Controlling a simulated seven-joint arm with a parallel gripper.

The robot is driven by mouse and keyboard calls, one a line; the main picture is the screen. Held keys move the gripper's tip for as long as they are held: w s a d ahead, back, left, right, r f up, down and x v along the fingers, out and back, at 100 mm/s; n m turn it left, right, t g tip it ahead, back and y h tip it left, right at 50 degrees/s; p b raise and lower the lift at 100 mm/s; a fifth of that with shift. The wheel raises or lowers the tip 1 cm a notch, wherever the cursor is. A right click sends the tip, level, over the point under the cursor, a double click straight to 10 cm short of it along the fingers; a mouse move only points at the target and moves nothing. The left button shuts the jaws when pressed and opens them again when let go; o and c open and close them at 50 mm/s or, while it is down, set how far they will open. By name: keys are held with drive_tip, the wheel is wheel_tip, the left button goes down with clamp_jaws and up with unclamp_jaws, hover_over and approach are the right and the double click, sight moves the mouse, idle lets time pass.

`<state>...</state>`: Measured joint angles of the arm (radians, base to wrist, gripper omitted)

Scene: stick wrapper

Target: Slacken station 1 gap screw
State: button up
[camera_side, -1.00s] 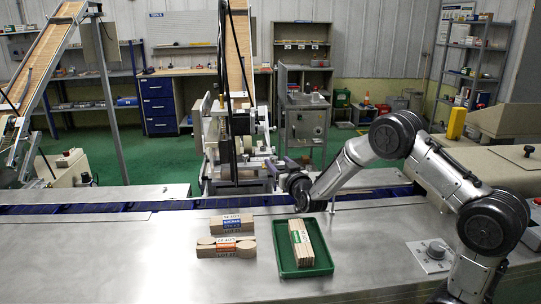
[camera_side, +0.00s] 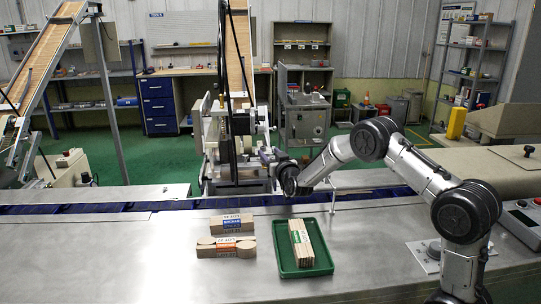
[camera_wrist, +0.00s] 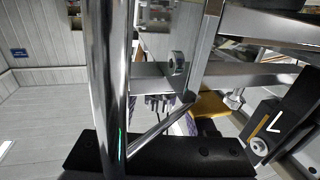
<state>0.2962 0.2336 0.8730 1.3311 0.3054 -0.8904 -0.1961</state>
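The wrapping machine (camera_side: 235,150) stands behind the blue conveyor in the side view, with several small knobs and rollers on its right side. My gripper (camera_side: 272,166) is up against this right side, and its fingertips are hidden among the machine parts. In the wrist view, a small round metal knob or roller (camera_wrist: 177,61) sits on a bracket near the middle. I cannot tell whether it is the gap screw. A black block (camera_wrist: 264,132) with white and orange marks is at the right. The fingers cannot be made out clearly in either view.
A green tray (camera_side: 283,270) with a wrapped stick bundle (camera_side: 306,243) and further bundles (camera_side: 226,247) lie on the steel table (camera_side: 120,260) in front. A thin post (camera_side: 333,200) stands by the conveyor (camera_side: 100,208). Metal bars (camera_wrist: 110,60) cross close before the wrist camera.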

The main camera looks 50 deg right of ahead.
clamp_jaws()
drive_tip(key=shift+y, duration=0.3)
drive_tip(key=shift+w+a+r+n+t+y, duration=0.15)
drive_tip(key=shift+n+t+y, duration=0.3)
drive_tip(key=shift+n+y, duration=0.4)
drive_tip(key=shift+a+f+n+t+y, duration=0.1)
drive_tip(key=shift+n+t+y, duration=0.45)
drive_tip(key=shift+y, duration=0.5)
drive_tip(key=shift+a+n+y, duration=0.3)
drive_tip(key=shift+n+y, duration=0.6)
drive_tip(key=shift+y, duration=0.3)
drive_tip(key=shift+o, duration=1)
unclamp_jaws()
